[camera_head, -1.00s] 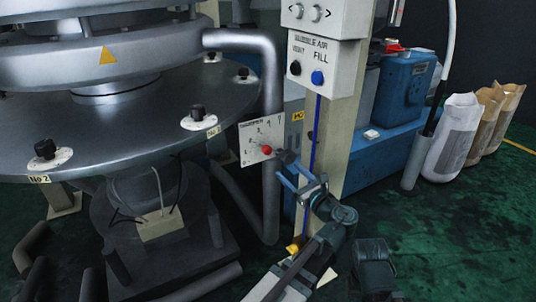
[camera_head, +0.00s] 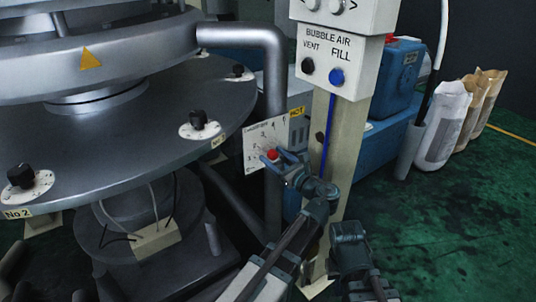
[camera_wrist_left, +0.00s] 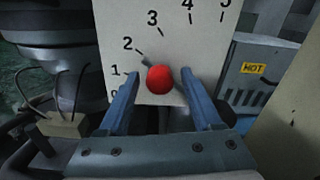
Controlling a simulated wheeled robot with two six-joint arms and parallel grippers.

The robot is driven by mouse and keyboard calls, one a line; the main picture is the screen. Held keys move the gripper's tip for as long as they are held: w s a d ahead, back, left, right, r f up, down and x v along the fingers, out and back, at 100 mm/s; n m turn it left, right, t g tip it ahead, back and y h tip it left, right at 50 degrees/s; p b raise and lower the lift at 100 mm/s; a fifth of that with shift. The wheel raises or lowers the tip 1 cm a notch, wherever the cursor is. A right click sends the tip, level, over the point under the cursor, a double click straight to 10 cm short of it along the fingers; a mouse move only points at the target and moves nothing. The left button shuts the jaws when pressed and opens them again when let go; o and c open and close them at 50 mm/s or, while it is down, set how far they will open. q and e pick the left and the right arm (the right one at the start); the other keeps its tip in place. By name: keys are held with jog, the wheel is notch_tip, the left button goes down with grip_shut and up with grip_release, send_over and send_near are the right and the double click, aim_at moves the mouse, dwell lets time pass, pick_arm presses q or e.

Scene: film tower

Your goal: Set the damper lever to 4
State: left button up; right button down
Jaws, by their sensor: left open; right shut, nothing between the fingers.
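The damper lever's red knob (camera_head: 272,155) stands out from a white scale plate (camera_head: 258,134) beside the grey pipe. In the left wrist view the knob (camera_wrist_left: 160,80) sits right of the numbers 1 and 2, below 3.
A bubble air box (camera_head: 327,62) with a black and a blue knob is on a cream post (camera_head: 345,150) right of the plate. The round machine table (camera_head: 120,130) with black knobs is at left. Open green floor (camera_head: 450,220) lies at right.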

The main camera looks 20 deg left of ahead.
pick_arm(q)
jog(key=shift+c, duration=0.3)
jog(key=c, duration=1)
jog(key=shift+s, duration=0.1)
dwell(0.3)
